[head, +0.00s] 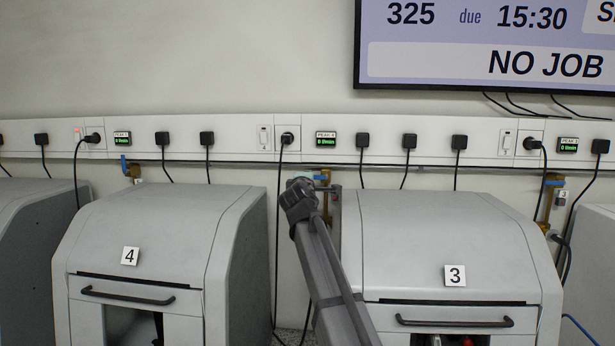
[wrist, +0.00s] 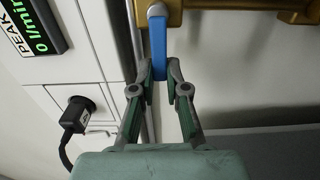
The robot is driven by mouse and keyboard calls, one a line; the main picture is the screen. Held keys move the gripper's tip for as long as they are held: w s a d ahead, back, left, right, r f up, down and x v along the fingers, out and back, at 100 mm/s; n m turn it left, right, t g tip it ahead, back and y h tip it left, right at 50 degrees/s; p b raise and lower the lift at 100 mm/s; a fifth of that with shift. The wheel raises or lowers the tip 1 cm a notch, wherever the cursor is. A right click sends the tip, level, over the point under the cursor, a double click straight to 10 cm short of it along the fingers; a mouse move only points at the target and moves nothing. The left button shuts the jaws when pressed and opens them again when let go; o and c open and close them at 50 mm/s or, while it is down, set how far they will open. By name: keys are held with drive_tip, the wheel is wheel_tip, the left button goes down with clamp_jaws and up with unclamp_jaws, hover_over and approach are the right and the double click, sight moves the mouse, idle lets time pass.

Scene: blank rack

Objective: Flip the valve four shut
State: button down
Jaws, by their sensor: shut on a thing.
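A brass valve (wrist: 215,4) with a blue lever handle (wrist: 158,40) shows in the wrist view. The handle points across the brass pipe, down toward my gripper. My gripper (wrist: 160,78) is shut on the free end of the blue handle, one finger on each side. In the head view my gripper (head: 300,190) is at the wall between the machine marked 4 (head: 160,225) and the machine marked 3 (head: 440,235), below a small green display (head: 326,139). It hides most of the valve there; a bit of blue handle (head: 321,177) shows beside it.
The display in the wrist view (wrist: 35,25) reads PEAK and 0 l/min. A black plug (wrist: 75,115) with its cable is left of my gripper. Other blue-handled valves (head: 124,164) (head: 555,183) are at far left and right. Plugs and hanging cables line the wall rail (head: 230,141).

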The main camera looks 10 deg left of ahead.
idle(0.4)
drive_tip(key=c, duration=1.2)
unclamp_jaws()
drive_tip(key=shift+o, duration=0.2)
drive_tip(key=s, duration=1.2)
drive_tip(key=shift+d, duration=0.35)
drive_tip(key=shift+a, duration=0.1)
